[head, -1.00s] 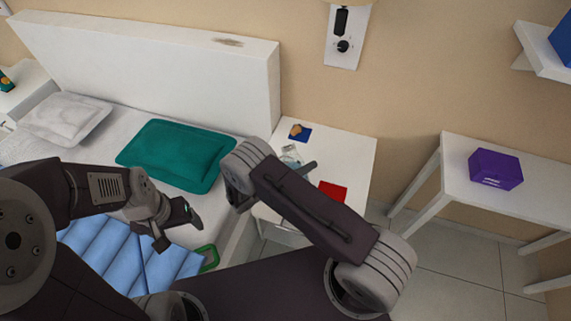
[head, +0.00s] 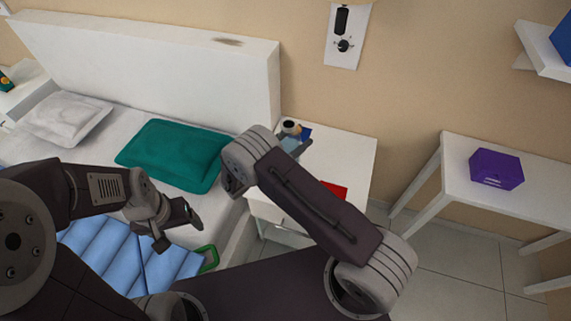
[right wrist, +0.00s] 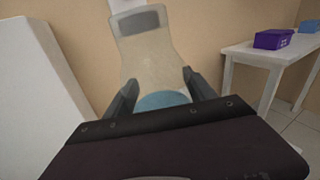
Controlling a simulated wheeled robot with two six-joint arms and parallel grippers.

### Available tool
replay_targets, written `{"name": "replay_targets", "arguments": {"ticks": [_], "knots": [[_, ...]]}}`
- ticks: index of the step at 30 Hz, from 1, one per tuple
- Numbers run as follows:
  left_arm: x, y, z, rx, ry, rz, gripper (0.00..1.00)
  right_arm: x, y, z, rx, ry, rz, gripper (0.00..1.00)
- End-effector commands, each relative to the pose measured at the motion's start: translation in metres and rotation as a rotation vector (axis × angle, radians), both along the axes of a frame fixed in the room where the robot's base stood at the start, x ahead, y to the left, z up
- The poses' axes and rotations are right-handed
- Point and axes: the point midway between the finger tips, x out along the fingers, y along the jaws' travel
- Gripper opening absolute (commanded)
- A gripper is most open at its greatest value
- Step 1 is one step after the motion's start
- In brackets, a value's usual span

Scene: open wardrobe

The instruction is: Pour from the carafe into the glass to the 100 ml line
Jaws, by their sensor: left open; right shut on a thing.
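The carafe (right wrist: 155,58) is a clear vessel with a dark band near its top and blue liquid low inside, seen in the right wrist view. My right gripper (right wrist: 160,88) is shut on it, one finger on each side. In the head view the carafe (head: 290,128) shows beyond my right forearm, above the white bedside table, its dark top towards the camera. My left gripper (head: 176,223) is open and empty over the bed. I cannot make out the glass in either view; my right arm hides part of the table.
The bedside table (head: 350,157) holds a red item (head: 335,189) and a blue item (head: 306,133). The bed with a teal pillow (head: 172,155) lies to the left. A white side table (head: 460,206) with a purple box (head: 496,169) stands right, across open floor.

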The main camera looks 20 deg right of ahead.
Motion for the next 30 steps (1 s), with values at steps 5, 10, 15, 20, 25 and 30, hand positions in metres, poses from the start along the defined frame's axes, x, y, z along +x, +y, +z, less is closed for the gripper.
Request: {"name": "replay_targets", "arguments": {"ticks": [5,10,15,20,25,30], "knots": [[0.000,0.000,-0.016,0.000,0.000,0.000,0.78,0.007,0.001,-0.003,0.014,-0.084,-0.001,0.00],[0.000,0.000,-0.013,0.000,0.000,0.000,0.78,0.007,0.001,0.000,0.014,-0.082,-0.001,0.00],[0.000,0.000,-0.004,0.000,0.000,0.000,0.78,0.007,0.001,0.010,0.014,-0.081,-0.001,0.00],[0.000,0.000,0.012,0.000,0.000,0.000,0.78,0.007,0.001,0.029,0.013,-0.080,-0.001,0.00],[0.000,0.000,0.012,0.000,0.000,0.000,0.78,0.006,0.001,0.030,0.013,-0.079,-0.001,0.00],[0.000,0.000,0.011,0.000,0.000,0.000,0.78,0.006,0.001,0.029,0.013,-0.079,-0.001,0.00]]}}
